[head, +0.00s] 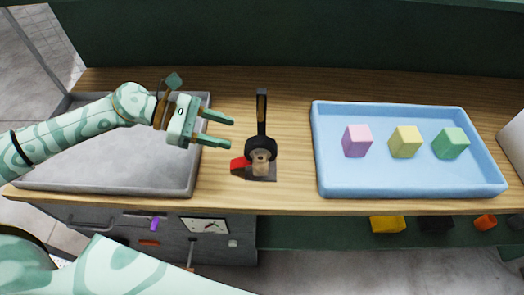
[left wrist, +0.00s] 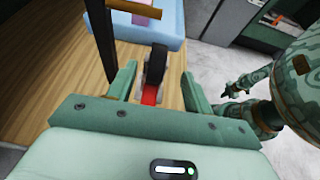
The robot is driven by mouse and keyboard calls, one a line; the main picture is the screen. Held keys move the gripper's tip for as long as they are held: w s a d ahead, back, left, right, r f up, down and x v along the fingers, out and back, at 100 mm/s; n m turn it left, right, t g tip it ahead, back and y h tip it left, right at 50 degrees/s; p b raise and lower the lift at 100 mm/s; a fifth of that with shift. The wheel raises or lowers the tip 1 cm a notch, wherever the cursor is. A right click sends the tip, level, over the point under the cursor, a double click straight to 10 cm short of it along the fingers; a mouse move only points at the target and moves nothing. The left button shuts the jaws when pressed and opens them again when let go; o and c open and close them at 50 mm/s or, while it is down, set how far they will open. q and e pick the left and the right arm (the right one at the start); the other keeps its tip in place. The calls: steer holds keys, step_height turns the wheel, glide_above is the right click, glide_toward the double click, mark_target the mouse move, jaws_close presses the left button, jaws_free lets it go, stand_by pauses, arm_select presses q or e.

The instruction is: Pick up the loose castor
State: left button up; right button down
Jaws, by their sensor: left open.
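The loose castor, as far as I can make it out, is the black wheel (head: 261,146) with a pale hub in the head view. It stands on a small dark base at the middle of the wooden bench, with a red part (head: 239,163) at its left. My left gripper (head: 230,132) is open and empty, just left of the wheel and a little above the bench. In the left wrist view the wheel (left wrist: 156,64) shows between and beyond the open fingers, with red below it. My right gripper (left wrist: 230,92) shows small at the right there; its jaws are unclear.
A dark upright post (head: 262,112) with a yellowish face rises directly behind the wheel. A grey tray (head: 110,180) lies at left under my left arm. A blue tray (head: 410,188) at right holds pink, yellow and green blocks.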

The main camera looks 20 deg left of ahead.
mark_target(276, 146)
arm_select(q)
steer(key=x, duration=1.1)
steer(key=shift+w+d+f+p, duration=0.1)
steer(key=shift+d+f+p, duration=0.15)
steer(key=shift+p, duration=0.15)
steer(key=shift+a, duration=0.1)
steer(key=shift+c, duration=0.3)
jaws_close()
